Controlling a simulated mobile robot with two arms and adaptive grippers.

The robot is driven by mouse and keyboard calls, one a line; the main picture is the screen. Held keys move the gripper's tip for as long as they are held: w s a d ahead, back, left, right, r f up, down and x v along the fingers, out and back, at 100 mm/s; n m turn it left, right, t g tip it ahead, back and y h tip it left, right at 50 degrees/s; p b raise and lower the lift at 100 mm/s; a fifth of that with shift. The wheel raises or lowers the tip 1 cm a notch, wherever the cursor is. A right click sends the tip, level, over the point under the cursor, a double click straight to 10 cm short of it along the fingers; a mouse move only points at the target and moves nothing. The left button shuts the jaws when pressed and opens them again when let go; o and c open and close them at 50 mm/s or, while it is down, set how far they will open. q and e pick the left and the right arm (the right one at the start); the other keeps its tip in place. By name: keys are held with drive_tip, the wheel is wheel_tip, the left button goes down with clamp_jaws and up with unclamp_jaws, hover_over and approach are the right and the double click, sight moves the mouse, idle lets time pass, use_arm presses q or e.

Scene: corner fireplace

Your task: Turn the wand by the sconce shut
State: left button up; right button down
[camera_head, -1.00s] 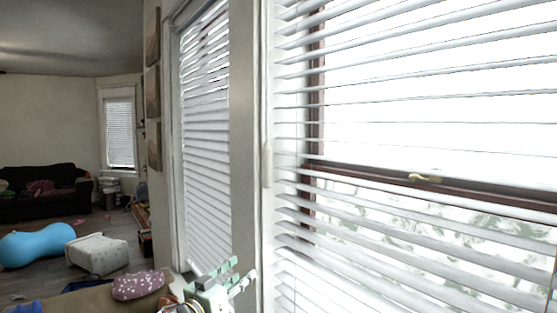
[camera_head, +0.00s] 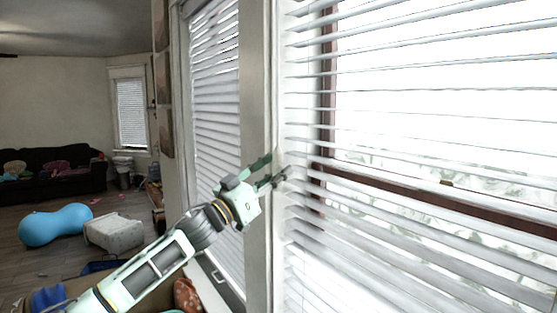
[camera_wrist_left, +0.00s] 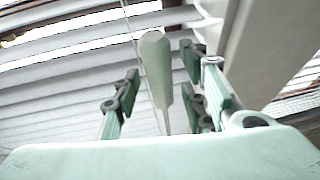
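The wand (camera_wrist_left: 155,72) is a pale, slim handle hanging on a thin cord in front of the blind slats in the left wrist view. In the head view it hangs at the left edge of the large right window blind (camera_head: 303,214), mostly lost against the white. That blind's slats are apart, with daylight between them. My left gripper (camera_head: 274,169) is at the wand's height. In the left wrist view its fingers (camera_wrist_left: 162,80) are open, with the wand between them and gaps on both sides. My right gripper is out of view. I see no sconce.
A window post (camera_head: 256,100) stands close beside the left gripper, with a second blind (camera_head: 215,120) to its left. A brown window frame bar (camera_head: 400,190) lies behind the slats. A blue peanut ball (camera_head: 55,225), white ottoman (camera_head: 114,232) and dark sofa (camera_head: 60,178) are far left.

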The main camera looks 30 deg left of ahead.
use_arm(q)
drive_tip(key=shift+w+d+r, duration=0.15)
drive_tip(key=shift+w+r, duration=0.05)
drive_tip(key=shift+w, duration=0.35)
clamp_jaws()
